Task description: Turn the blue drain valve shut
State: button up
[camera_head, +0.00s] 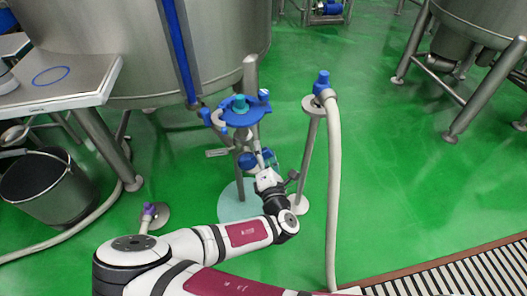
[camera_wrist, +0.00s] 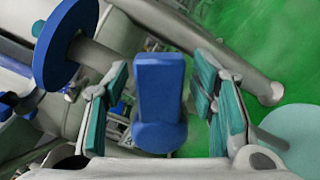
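The blue drain valve handle (camera_wrist: 158,95) shows close up in the wrist view, upright in the picture between the teal-padded fingers. My gripper (camera_wrist: 160,72) is open, with one finger on each side of the handle. A gap shows on both sides, so it is not clamped. In the camera_head view my gripper (camera_head: 264,165) is below the tank edge, beside a blue valve part (camera_head: 247,161). My gripper partly hides the valve there, and its exact angle cannot be told.
A blue disc on a grey stem (camera_wrist: 68,45) is close to the left finger. A blue round fitting (camera_head: 237,112) sits above the valve. A post with a blue top and hose (camera_head: 333,170) stands to the right. A bucket (camera_head: 45,185) stands left.

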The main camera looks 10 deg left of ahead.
grip_shut()
jog(key=shift+f+m, duration=0.1)
jog(key=shift+m, duration=0.2)
jog(key=m, duration=0.1)
jog(key=f+m, duration=0.1)
jog(key=m, duration=0.1)
jog(key=shift+w+d+f, duration=0.1)
jog(key=shift+d+f, duration=0.15)
jog(key=shift+d, duration=0.05)
jog(key=shift+f+m, duration=0.65)
jog(key=shift+m, duration=0.55)
jog(key=shift+f, duration=0.1)
jog(key=shift+o, duration=0.3)
grip_release()
